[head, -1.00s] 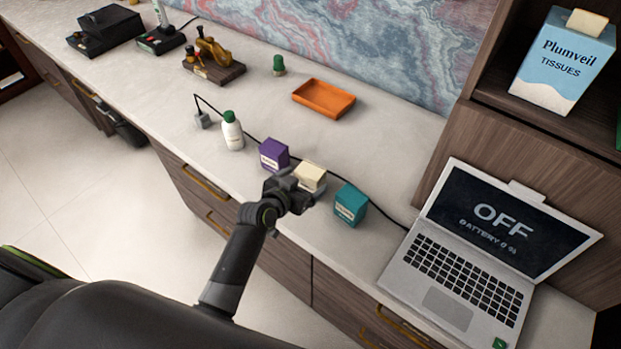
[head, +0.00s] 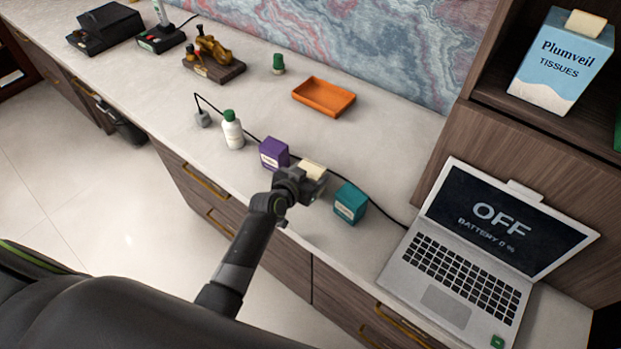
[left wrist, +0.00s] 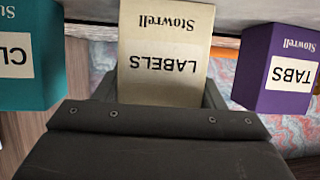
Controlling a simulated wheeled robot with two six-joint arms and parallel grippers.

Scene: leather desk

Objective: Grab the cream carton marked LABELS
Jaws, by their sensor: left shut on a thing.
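The cream carton (head: 313,169) stands on the desk between a purple carton (head: 273,154) and a teal carton (head: 350,203). In the left wrist view the cream carton (left wrist: 166,52) shows the words Stowrell and LABELS upside down. My left gripper (head: 308,184) is shut on the cream carton, with a jaw on each side of it. The gripper hides the carton's lower front in the head view. The purple carton, marked TABS, also shows in the left wrist view (left wrist: 282,65), as does the teal carton (left wrist: 28,55). My right gripper is not in view.
An open laptop (head: 455,290) stands to the right. A black cable runs behind the cartons. A white bottle (head: 233,133) with a green cap stands to the left, and an orange tray (head: 323,97) lies behind. The desk's front edge is below my gripper.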

